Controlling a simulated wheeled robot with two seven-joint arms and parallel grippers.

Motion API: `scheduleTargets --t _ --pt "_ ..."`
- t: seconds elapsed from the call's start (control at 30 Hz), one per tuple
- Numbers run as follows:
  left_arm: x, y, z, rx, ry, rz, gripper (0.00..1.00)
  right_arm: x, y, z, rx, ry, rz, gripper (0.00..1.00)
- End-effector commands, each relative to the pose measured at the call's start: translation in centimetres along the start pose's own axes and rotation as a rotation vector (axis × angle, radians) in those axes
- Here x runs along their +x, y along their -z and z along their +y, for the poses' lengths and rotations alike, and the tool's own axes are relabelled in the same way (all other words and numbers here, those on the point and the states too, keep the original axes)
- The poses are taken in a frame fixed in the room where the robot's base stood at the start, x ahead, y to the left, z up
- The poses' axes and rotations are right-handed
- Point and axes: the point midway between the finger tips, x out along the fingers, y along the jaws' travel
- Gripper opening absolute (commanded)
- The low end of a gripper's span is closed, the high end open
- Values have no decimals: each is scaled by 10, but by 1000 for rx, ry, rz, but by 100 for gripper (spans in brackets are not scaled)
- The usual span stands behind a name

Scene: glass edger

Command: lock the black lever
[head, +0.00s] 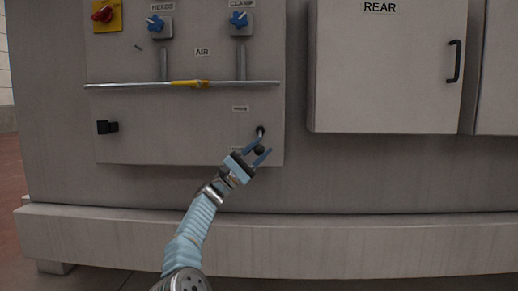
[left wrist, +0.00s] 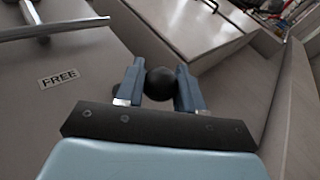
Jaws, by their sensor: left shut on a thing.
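The black lever ends in a round black ball knob (head: 259,149) low at the right of the grey machine panel. Its short shaft comes out of a dark pivot (head: 260,130) just above the knob. My left gripper (head: 257,153) reaches up from below, with its two blue fingers on either side of the knob. In the left wrist view the black knob (left wrist: 159,83) sits between the fingertips of the left gripper (left wrist: 160,88), which is shut on it. The knob hides most of the shaft in that view. My right gripper is in neither view.
A horizontal rail (head: 130,85) with a yellow part (head: 189,84) crosses the panel above the lever. Blue knobs (head: 154,23) and a red switch (head: 102,14) sit higher. A door marked REAR (head: 385,75) protrudes at right. A ledge (head: 350,235) runs below.

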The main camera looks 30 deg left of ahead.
Motion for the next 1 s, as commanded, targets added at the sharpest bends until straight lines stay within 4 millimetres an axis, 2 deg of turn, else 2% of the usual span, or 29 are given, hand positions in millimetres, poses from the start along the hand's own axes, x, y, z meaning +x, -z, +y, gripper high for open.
scheduleTargets --t 0.2,0.23,0.4,0.73,0.87,1.0 --pt "0 2 0 -2 -2 9 0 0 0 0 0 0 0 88" --pt "0 2 0 -2 -2 9 39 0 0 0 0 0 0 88" --pt "0 2 0 -2 -2 8 62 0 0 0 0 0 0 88" --pt "-6 2 -1 -1 -1 5 62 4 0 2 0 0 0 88" --pt "-26 3 -4 -2 -1 6 62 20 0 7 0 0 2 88" --pt "-60 3 -4 -2 0 8 62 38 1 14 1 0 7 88"
